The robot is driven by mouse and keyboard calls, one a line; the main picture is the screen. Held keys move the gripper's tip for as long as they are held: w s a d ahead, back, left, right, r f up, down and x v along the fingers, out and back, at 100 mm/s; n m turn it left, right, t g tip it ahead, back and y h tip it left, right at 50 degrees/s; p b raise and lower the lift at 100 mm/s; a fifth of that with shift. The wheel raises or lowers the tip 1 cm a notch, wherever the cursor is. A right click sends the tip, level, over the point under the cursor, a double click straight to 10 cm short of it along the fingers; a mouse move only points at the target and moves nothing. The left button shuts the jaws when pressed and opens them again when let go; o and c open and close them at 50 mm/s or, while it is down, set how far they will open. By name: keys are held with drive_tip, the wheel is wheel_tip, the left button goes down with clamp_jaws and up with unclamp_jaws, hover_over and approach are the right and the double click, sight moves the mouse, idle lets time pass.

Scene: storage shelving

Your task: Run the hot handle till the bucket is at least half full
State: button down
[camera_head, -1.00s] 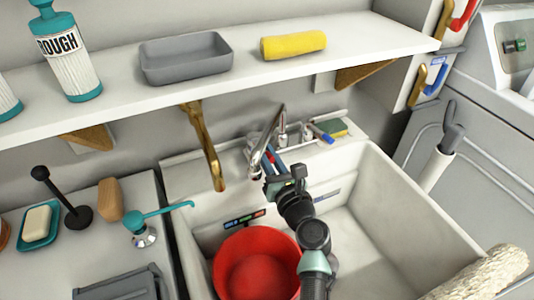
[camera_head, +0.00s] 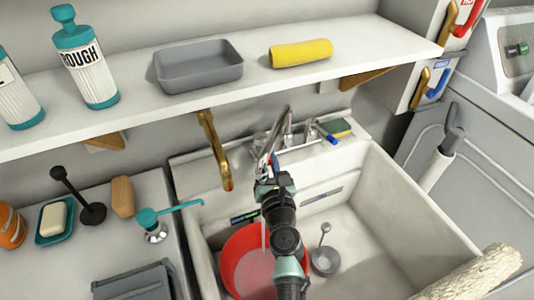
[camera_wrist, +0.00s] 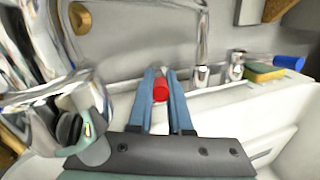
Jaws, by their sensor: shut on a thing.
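The red bucket (camera_head: 232,262) stands in the sink below the faucet, partly hidden by my arm. A thin pale stream falls into it, and its inside looks paler and pinkish; the water level cannot be read. The chrome faucet (camera_head: 272,140) rises at the back of the sink. In the wrist view, the red hot handle (camera_wrist: 161,91) sits between the two blue fingers of my gripper (camera_wrist: 160,82), which is shut on it. The blue cold handle (camera_head: 330,139) is to the right and untouched.
A grey drain strainer (camera_head: 325,260) lies in the sink right of the bucket. A sponge (camera_head: 338,127) rests on the back ledge. A shelf (camera_head: 130,118) with bottles, a grey tray (camera_head: 198,66) and a yellow roll (camera_head: 301,53) overhangs the sink.

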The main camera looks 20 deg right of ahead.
drive_tip(key=c, duration=0.8)
unclamp_jaws()
drive_tip(key=shift+c, duration=0.2)
drive_tip(key=shift+s, duration=0.15)
drive_tip(key=p+v, duration=0.1)
drive_tip(key=v, duration=1.1)
drive_tip(key=shift+s, duration=0.4)
